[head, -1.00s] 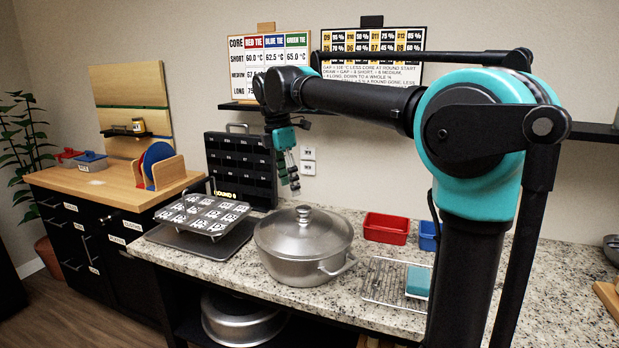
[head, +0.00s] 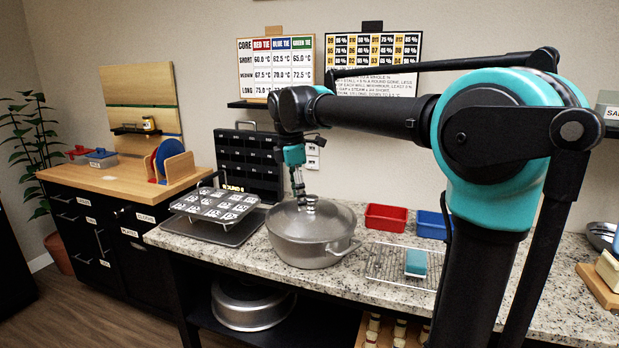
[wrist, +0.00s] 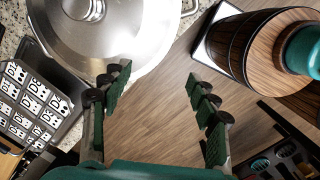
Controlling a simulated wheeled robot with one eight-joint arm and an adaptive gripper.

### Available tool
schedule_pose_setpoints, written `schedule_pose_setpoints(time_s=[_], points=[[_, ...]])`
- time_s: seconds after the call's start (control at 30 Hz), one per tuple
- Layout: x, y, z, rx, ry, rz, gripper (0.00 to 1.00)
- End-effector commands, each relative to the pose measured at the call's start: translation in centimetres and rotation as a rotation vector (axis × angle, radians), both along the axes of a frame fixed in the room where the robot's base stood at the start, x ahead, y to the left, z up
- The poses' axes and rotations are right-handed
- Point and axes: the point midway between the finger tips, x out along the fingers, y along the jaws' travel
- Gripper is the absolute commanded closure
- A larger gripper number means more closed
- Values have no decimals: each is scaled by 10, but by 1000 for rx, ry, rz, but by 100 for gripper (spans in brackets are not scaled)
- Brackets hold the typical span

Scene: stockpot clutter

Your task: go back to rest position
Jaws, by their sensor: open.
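My gripper (head: 299,196) hangs at the end of my arm, pointing down, and overlaps the left part of the pot lid in the head view. In the wrist view its fingers (wrist: 157,85) are spread wide with nothing between them, only wooden floor behind. The grey metal stockpot (head: 312,250) stands on the granite counter with its domed lid on. The pot also shows at the top left of the wrist view (wrist: 150,48), beyond the fingers. I cannot tell the exact gap between fingers and lid.
Left of the pot is a tray of labelled tiles (head: 214,205). To its right are a red bin (head: 386,218), a blue bin (head: 431,225) and a wire rack (head: 385,264) with a teal block (head: 416,262). A black slotted board (head: 247,165) stands behind.

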Motion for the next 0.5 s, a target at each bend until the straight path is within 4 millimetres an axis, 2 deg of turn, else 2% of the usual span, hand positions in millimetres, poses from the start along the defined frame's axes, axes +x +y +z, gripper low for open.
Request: schedule_pose_setpoints(time_s=[0.27,0.37,0.5], points=[[-11,-53,-57,74,-65,-322,40],[-21,-79,-86,114,-97,-488,40],[-48,-124,-140,192,-152,-791,40]])
